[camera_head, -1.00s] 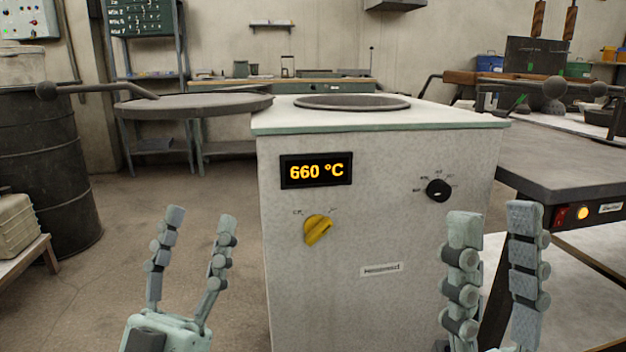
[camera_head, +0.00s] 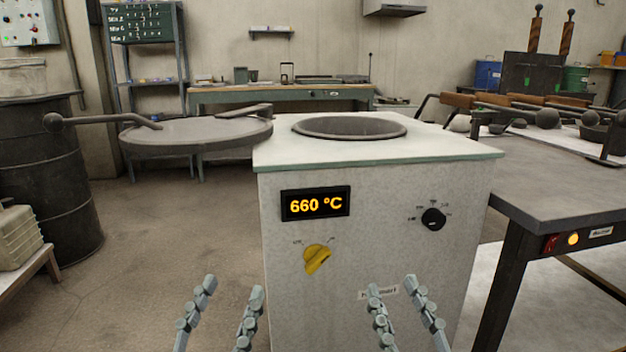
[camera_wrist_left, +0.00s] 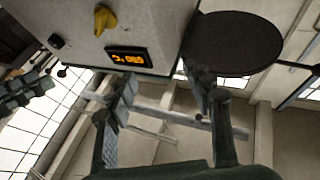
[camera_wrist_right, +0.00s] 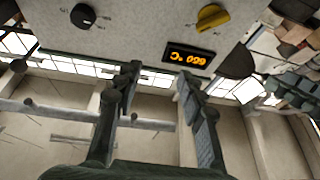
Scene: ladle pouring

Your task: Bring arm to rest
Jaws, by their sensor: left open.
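My left gripper (camera_head: 227,315) is at the bottom of the head view, in front of the furnace (camera_head: 380,255). Its two fingers stand apart with nothing between them. My right gripper (camera_head: 400,312) is to its right, also with fingers apart and empty. Both point upward and are apart from the furnace. In the left wrist view the left fingers (camera_wrist_left: 165,110) are spread. In the right wrist view the right fingers (camera_wrist_right: 155,100) are spread too. The furnace has a display (camera_head: 316,203) reading 660 °C, a yellow knob (camera_head: 317,259) and a black knob (camera_head: 433,219).
The furnace's round opening (camera_head: 350,127) is uncovered, with the round lid (camera_head: 195,137) swung out left. A dark table (camera_head: 570,180) stands right, with tools behind it. A black barrel (camera_head: 45,180) stands left. The floor between barrel and furnace is clear.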

